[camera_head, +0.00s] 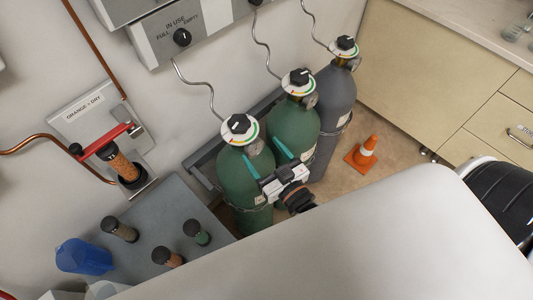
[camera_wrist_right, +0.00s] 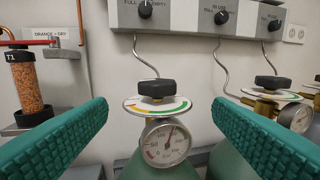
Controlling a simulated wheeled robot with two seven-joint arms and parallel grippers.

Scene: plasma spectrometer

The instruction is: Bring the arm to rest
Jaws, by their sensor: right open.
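My right gripper (camera_head: 262,148) is in front of the green gas cylinders, its teal fingers spread apart. In the right wrist view (camera_wrist_right: 160,105) the fingers stand wide on both sides with nothing between them. Ahead of them is the nearest green cylinder (camera_head: 245,185), with a black valve knob (camera_wrist_right: 158,88) on a coloured dial and a round pressure gauge (camera_wrist_right: 166,143). The gripper appears apart from the knob and gauge. My left gripper is in neither view.
A second green cylinder (camera_head: 293,126) and a grey cylinder (camera_head: 334,95) stand beside the first. An orange cone (camera_head: 362,154) is on the floor. Small tubes and a blue container (camera_head: 84,256) sit on a grey bench (camera_head: 165,205). A filter column (camera_head: 122,165) is wall-mounted.

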